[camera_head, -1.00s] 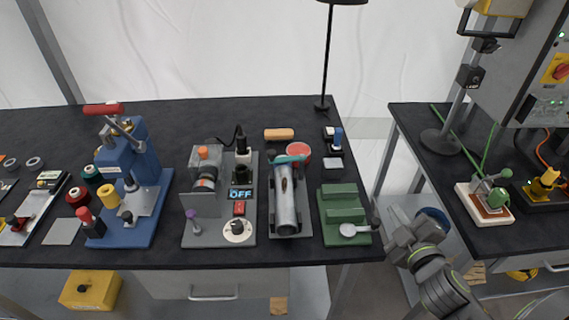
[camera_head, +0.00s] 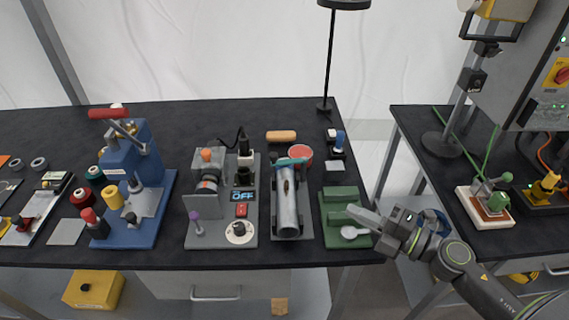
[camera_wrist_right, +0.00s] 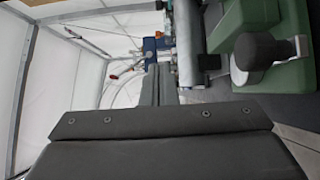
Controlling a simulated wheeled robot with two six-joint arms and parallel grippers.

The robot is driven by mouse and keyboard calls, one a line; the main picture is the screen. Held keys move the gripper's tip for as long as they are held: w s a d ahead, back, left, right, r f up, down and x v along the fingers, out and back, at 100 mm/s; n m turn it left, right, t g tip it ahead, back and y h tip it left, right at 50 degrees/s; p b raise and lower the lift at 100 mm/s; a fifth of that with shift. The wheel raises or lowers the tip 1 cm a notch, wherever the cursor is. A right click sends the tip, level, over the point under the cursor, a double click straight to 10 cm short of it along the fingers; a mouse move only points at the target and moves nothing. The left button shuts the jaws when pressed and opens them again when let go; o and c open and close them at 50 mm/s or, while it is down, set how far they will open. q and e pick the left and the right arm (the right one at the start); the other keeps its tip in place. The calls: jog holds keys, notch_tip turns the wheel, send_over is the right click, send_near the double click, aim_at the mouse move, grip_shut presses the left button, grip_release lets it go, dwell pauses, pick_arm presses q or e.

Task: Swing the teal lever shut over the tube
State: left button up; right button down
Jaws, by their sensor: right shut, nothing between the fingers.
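The teal lever (camera_head: 290,161) is at the far end of the grey clamp fixture, above the silver tube (camera_head: 288,205). The tube lies lengthwise in the fixture's base plate (camera_head: 305,232). Whether the lever touches the tube I cannot tell. My right gripper (camera_head: 352,210) is shut and empty, over the green block stand to the right of the tube, pointing left. In the right wrist view its fingers (camera_wrist_right: 158,85) reach forward beside the tube (camera_wrist_right: 190,45). My left gripper is not in view.
The green stand (camera_head: 340,194) with a round silver-headed piece (camera_head: 354,232) is close to my right gripper. A grey fixture with an OFF display (camera_head: 243,196) and a blue press (camera_head: 145,185) stand left. A tall lamp (camera_head: 329,60) is behind.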

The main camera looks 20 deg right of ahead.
jog(key=p, duration=0.5)
send_near(277, 158)
jog(key=a, duration=0.5)
jog(key=shift+a, duration=0.1)
jog(key=w, duration=0.3)
jog(key=shift+w+a+f, duration=0.1)
jog(key=shift+w, duration=0.75)
jog(key=shift+p, duration=0.3)
jog(key=shift+w+d+r+m+t+h+p, duration=0.2)
jog(key=shift+w+m+h+p, duration=0.1)
jog(key=shift+p, duration=0.25)
jog(key=shift+w+d+r+m+t+h+p, duration=0.1)
jog(key=shift+w+m+t+h+p, duration=0.15)
jog(key=shift+p, duration=0.25)
jog(key=shift+w, duration=0.1)
jog(key=shift+w+a+f, duration=0.1)
jog(key=shift+f, duration=0.05)
